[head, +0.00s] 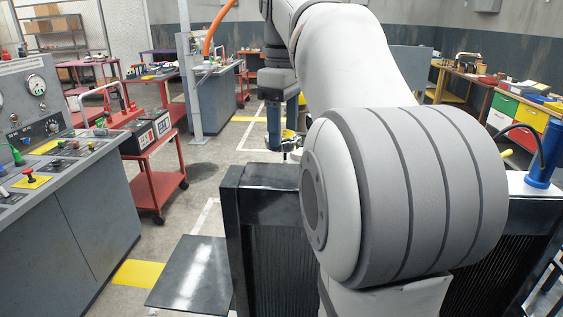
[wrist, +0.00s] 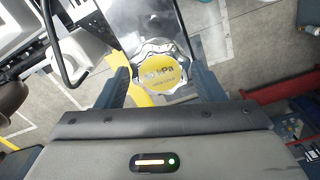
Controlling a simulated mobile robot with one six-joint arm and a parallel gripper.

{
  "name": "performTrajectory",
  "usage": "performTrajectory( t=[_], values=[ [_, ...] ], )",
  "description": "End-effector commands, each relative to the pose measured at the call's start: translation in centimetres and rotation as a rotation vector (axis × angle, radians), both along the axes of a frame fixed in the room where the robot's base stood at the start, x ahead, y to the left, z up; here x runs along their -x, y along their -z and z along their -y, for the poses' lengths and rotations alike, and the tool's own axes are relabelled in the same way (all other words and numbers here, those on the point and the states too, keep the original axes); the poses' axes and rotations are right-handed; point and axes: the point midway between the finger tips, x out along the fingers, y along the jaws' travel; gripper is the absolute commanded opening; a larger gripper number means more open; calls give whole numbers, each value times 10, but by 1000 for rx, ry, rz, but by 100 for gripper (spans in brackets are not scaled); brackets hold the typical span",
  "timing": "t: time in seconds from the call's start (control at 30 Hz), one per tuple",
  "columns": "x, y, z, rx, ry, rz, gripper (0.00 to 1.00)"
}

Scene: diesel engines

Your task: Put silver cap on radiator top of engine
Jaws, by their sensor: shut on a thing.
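The silver cap (wrist: 160,68) has a scalloped rim and a yellow label on its face. In the wrist view it sits between the two dark blue fingers of my gripper (wrist: 162,76), which is shut on it. In the head view my gripper (head: 285,138) points down beyond the near edge of the black radiator (head: 268,192), and the cap is too small there to make out clearly. My own arm covers the middle of the radiator top. No filler opening can be seen.
A grey control bench (head: 60,190) and a red cart (head: 157,175) stand at the left. A blue cylinder (head: 545,155) rises at the radiator's right end. A dark flat plate (head: 195,272) lies left of the radiator. Open floor lies beyond.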

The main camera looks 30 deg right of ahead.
Motion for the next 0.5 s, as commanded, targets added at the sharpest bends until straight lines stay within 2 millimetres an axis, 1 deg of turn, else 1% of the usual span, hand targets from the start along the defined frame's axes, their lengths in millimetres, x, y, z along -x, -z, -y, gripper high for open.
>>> performTrajectory(
  t=[0.03,0.1,0.23,0.4,0.5],
  values=[
    [1,10,2,0,5,-1,15],
    [2,19,4,0,11,0,15],
    [3,30,7,0,19,0,15],
    [4,55,9,0,25,-1,15],
    [4,65,10,0,28,0,15]
  ],
)
